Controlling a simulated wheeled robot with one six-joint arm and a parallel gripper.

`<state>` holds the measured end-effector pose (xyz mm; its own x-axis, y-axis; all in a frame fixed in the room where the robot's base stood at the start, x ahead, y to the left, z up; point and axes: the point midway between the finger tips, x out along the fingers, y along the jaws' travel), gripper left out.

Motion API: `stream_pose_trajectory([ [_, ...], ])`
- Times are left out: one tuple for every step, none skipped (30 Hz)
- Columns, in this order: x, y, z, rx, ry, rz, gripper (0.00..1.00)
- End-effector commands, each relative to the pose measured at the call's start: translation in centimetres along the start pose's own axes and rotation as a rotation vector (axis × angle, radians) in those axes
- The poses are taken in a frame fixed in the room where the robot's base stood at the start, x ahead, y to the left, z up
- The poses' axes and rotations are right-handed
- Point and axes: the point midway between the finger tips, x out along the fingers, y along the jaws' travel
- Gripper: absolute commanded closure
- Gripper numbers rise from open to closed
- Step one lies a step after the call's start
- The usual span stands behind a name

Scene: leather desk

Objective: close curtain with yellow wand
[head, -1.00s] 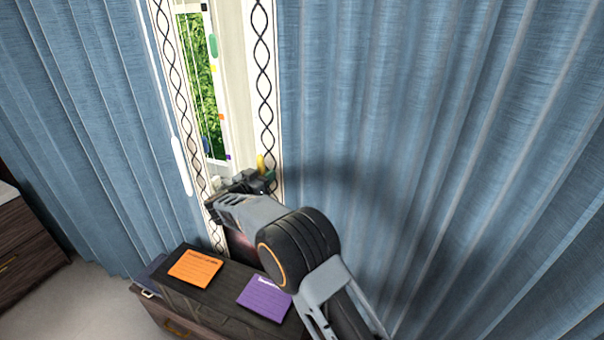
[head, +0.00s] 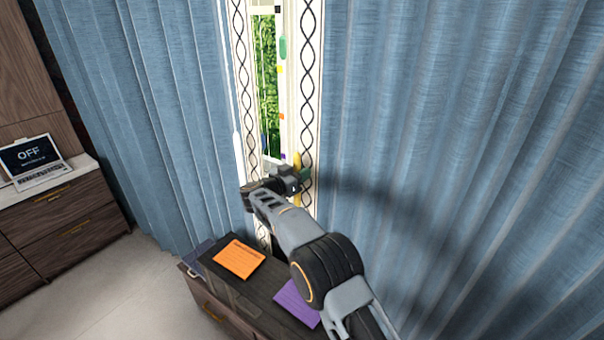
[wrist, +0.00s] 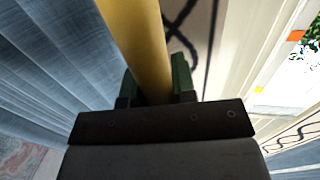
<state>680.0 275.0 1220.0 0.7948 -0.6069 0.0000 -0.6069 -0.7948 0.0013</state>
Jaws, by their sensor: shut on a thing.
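The yellow wand (wrist: 137,45) runs between the two fingers of my gripper (wrist: 155,85) in the wrist view, and the gripper is shut on it. In the head view a short yellow piece of the wand (head: 297,162) shows just above my gripper (head: 302,179). The right blue curtain (head: 430,120) has a white edge band with a black twisted pattern, right beside the wand. The left blue curtain (head: 150,110) has a similar band. A narrow gap between the bands shows the window (head: 267,80) with greenery outside.
A dark chest (head: 222,282) stands below the gap, with an orange sheet (head: 239,259) and a purple sheet (head: 297,303) on top. At the left, a laptop (head: 36,160) reading OFF sits on a wooden drawer unit (head: 60,215). Open floor (head: 130,290) lies between them.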

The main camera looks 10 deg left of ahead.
Motion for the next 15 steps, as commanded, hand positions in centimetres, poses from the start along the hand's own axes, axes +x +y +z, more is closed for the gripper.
stream_pose_trajectory([
  [0.11,0.04,-0.22,0.002,0.003,0.001,0.73],
  [0.11,0.05,-0.22,0.002,0.003,0.001,0.70],
  [0.10,0.04,-0.21,0.002,0.002,0.001,0.66],
  [0.09,0.04,-0.20,0.002,0.002,0.001,0.63],
  [0.06,0.03,-0.19,0.002,0.002,0.000,0.60],
  [0.03,0.01,-0.17,0.002,0.002,0.000,0.57],
  [0.01,0.00,-0.16,0.001,0.002,0.000,0.54],
  [-0.01,-0.01,-0.15,0.001,0.002,-0.001,0.51],
  [-0.03,-0.02,-0.13,0.001,0.001,-0.001,0.49],
  [-0.05,-0.03,-0.13,0.001,0.001,-0.001,0.49],
  [-0.05,-0.03,-0.12,0.001,0.001,-0.001,0.49],
  [-0.06,-0.03,-0.11,0.001,0.001,-0.001,0.49],
  [-0.06,-0.03,-0.10,0.001,0.001,-0.001,0.49],
  [-0.06,-0.03,-0.10,0.001,0.001,-0.001,0.49],
  [-0.09,-0.03,-0.09,0.001,0.001,-0.001,0.49],
])
